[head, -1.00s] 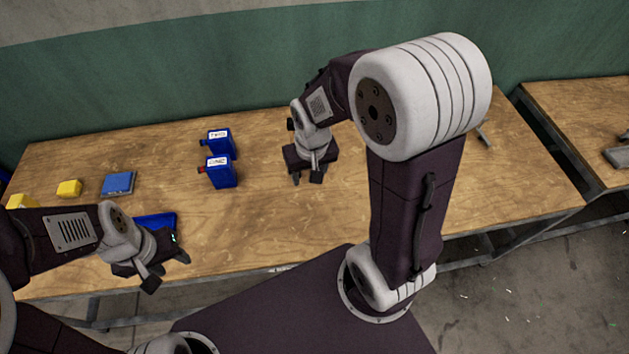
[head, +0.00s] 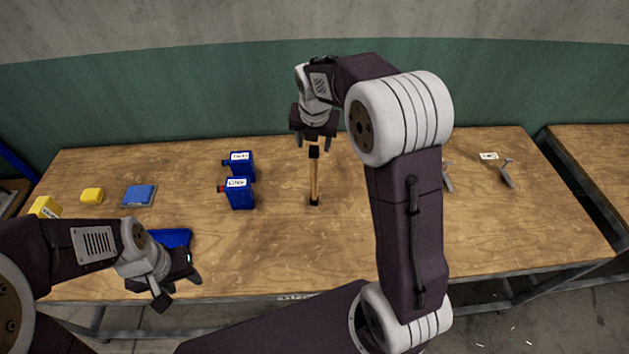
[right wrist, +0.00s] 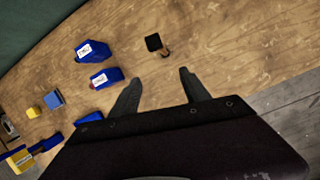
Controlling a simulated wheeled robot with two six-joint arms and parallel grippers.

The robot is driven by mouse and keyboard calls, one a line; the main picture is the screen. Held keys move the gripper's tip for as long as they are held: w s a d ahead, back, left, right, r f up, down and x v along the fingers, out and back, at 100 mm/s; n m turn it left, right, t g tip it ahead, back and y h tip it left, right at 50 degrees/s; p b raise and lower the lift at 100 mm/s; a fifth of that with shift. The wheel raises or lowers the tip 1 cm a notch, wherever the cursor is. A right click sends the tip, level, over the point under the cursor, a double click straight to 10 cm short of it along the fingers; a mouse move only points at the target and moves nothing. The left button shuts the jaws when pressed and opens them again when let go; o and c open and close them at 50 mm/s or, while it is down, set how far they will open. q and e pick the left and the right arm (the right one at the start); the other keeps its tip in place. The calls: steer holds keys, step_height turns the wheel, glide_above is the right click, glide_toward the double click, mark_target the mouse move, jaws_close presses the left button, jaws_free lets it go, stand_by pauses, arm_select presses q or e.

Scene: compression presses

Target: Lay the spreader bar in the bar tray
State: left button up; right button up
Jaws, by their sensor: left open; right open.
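A wooden bar with black ends, seemingly the spreader bar (head: 315,178), is in the middle of the table. In the right wrist view it shows nearly end-on as a black square (right wrist: 153,42), so it appears to stand upright. My right gripper (head: 314,143) is open and empty, close by its upper end in the head view; in the right wrist view the bar is beyond the open fingers (right wrist: 159,76). A blue tray-like piece, perhaps the bar tray (head: 177,237), is partly hidden by my left arm. My left gripper (head: 178,291) is open and empty at the front left.
Two blue bottles (head: 239,194) stand left of the bar. A blue block (head: 139,195) and yellow blocks (head: 92,195) are at the far left. Grey metal pieces (head: 507,173) and a white label (head: 488,156) are at the right. The table front between is clear.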

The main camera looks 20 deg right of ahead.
steer(key=n, duration=0.2)
glide_toward(313, 149)
steer(key=shift+w+f+m, duration=0.3)
steer(key=shift+w+f, duration=0.8)
steer(key=shift+w, duration=0.05)
step_height(313, 149, down, 2)
steer(key=shift+d+f+b, duration=0.15)
steer(key=shift+b, duration=0.15)
steer(key=shift+s+f, duration=0.2)
steer(key=shift+f, duration=0.15)
steer(key=shift+d, duration=0.1)
steer(key=p+x, duration=0.1)
steer(key=x, duration=0.2)
steer(key=shift+s+p, duration=0.25)
steer(key=shift+p, duration=0.1)
steer(key=shift+w+f, duration=0.2)
steer(key=shift+f, duration=0.1)
steer(key=shift+w+d+f, duration=0.1)
steer(key=shift+f, duration=0.1)
steer(key=p+x, duration=0.2)
steer(key=x, duration=0.2)
steer(key=shift+s+d+p, duration=0.15)
steer(key=shift+s+p, duration=0.05)
steer(key=shift+p, duration=0.1)
steer(key=shift+w+f, duration=0.15)
steer(key=shift+f, duration=0.25)
jaws_close()
